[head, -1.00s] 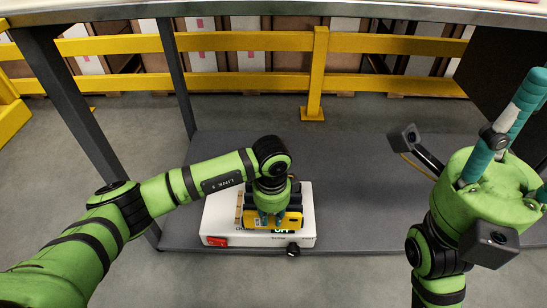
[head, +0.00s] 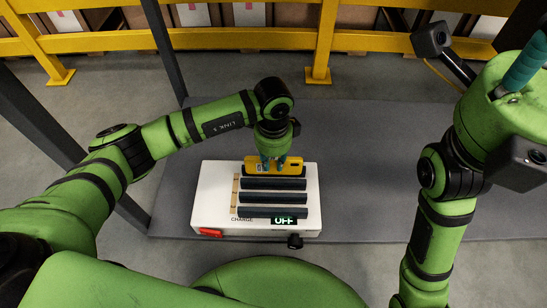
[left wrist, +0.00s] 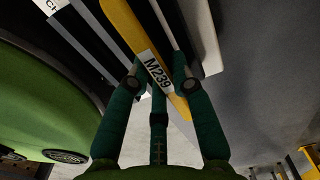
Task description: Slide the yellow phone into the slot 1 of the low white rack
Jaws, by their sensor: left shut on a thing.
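The low white rack (head: 210,205) lies on the grey shelf, with several black bars (head: 274,198) across its top and an OFF display at its front. My left gripper (head: 272,163) is shut on the yellow phone (head: 290,166) at the rack's far side, behind the farthest visible bar. In the left wrist view, the phone (left wrist: 128,28) carries an M239 label between the fingers and runs alongside the bars. Its lower edge is hidden, so I cannot tell how deep it sits. My right gripper (head: 525,68) is at the far right, partly cut off, away from the rack.
The grey shelf (head: 370,180) is clear to the right of the rack. A red switch (head: 211,232) and a black knob (head: 295,241) are at the rack's front. Dark posts (head: 163,50) stand at left; a yellow rail (head: 250,39) runs behind.

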